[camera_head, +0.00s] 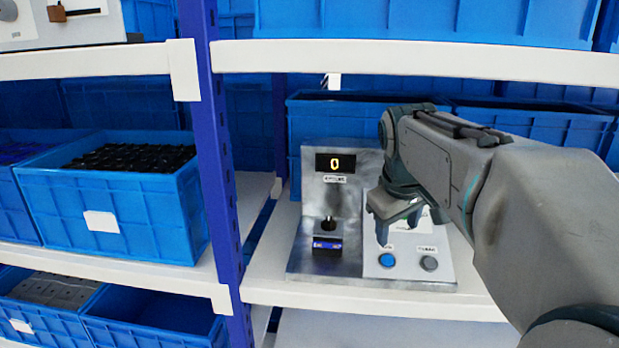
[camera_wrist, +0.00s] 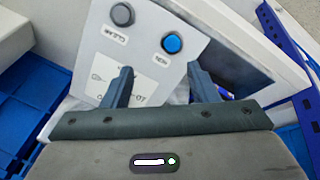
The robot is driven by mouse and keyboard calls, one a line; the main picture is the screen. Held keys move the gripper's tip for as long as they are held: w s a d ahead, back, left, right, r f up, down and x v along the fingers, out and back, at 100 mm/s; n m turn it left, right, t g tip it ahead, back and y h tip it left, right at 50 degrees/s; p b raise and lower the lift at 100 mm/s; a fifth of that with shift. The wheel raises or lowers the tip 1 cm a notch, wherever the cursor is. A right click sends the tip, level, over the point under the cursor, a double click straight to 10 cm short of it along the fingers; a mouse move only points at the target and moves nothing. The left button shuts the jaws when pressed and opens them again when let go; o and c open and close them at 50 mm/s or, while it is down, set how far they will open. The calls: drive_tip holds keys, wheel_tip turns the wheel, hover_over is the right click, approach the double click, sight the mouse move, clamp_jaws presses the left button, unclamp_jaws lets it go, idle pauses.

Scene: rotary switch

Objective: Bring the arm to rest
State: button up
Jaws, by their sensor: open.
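My gripper (camera_head: 394,222) is in front of the right part of the metal switch panel (camera_head: 305,262), which stands on a shelf. In the wrist view my gripper (camera_wrist: 160,82) has its two fingers apart, with nothing between them but the panel face behind. The panel has a lit display (camera_head: 335,163) reading 0 and a dark knob (camera_head: 328,224) at its left. A blue button (camera_head: 387,260) and a grey button (camera_head: 429,263) sit low on its white plate; the wrist view also shows the blue button (camera_wrist: 172,43) and grey button (camera_wrist: 122,14). My gripper hides part of the white plate.
A blue shelf post (camera_head: 222,170) stands left of the panel. A white shelf board (camera_head: 420,62) runs above it. Blue bins (camera_head: 150,215) fill the left shelves, and more blue bins (camera_head: 560,130) stand behind my arm.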

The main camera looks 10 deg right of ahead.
drive_tip(key=s+a+f+m+y, duration=0.1)
drive_tip(key=s+a+f, duration=0.3)
drive_tip(key=s+f, duration=0.3)
drive_tip(key=s+a+f+m+y, duration=0.1)
drive_tip(key=s+a+f+m, duration=0.1)
drive_tip(key=s+a+f, duration=0.3)
wheel_tip(320, 180, down, 4)
drive_tip(key=shift+s+r+m+g, duration=0.3)
drive_tip(key=shift+s+g, duration=0.1)
drive_tip(key=shift+s, duration=0.8)
drive_tip(key=shift+a, duration=0.1)
idle(0.6)
drive_tip(key=c, duration=0.3)
drive_tip(key=shift+a, duration=0.1)
drive_tip(key=shift+c, duration=0.3)
